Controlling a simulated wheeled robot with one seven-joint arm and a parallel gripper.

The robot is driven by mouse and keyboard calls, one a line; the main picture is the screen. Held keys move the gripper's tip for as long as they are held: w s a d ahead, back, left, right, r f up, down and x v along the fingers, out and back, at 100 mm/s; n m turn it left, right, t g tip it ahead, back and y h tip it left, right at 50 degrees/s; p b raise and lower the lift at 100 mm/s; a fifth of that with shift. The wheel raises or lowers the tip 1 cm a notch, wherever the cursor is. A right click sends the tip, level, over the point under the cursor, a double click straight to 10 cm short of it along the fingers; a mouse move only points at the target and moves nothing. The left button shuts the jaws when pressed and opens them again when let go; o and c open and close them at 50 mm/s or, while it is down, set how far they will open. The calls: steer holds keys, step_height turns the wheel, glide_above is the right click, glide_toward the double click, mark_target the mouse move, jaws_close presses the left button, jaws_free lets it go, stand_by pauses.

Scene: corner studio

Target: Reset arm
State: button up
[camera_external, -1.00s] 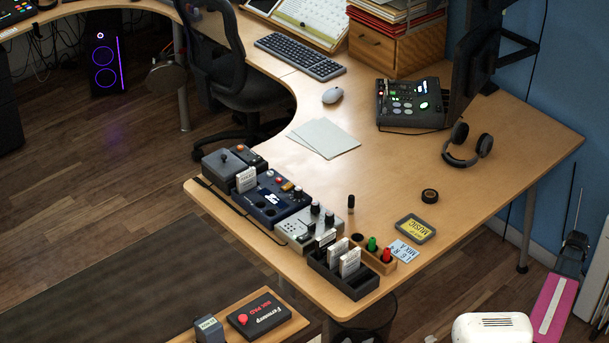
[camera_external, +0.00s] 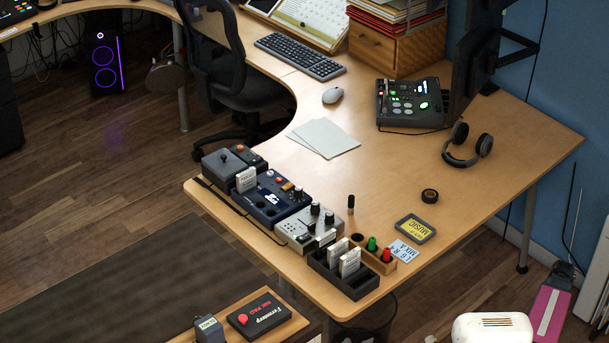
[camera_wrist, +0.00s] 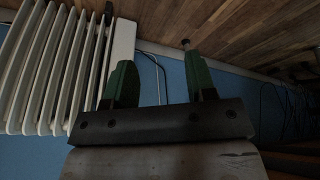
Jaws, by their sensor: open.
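In the wrist view my gripper (camera_wrist: 160,62) is open, with two green fingers well apart on a dark bar and nothing between them. Behind the fingers are a blue wall and wood floor, and the picture is turned over, with the floor at the top. In the external view a pink, white and dark part stands at the lower right, beyond the desk's right end. It looks like part of my arm, but I cannot make out the fingers there.
A white radiator (camera_wrist: 55,75) stands close on the left in the wrist view, with a thin pipe beside it. In the external view the wooden desk (camera_external: 330,190) carries devices, headphones (camera_external: 467,146) and small trays.

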steer(key=s+a+r+n+g, duration=0.1)
steer(key=s+a+r, duration=0.1)
steer(key=a, duration=1.1)
steer(key=s+a+r+n+g+y, duration=0.1)
steer(key=s+a, duration=0.3)
steer(key=a, duration=0.9)
steer(key=shift+a+r+g+y, duration=0.3)
steer(key=shift+r+g, duration=0.25)
steer(key=shift+g, duration=0.25)
steer(key=shift+s, duration=0.1)
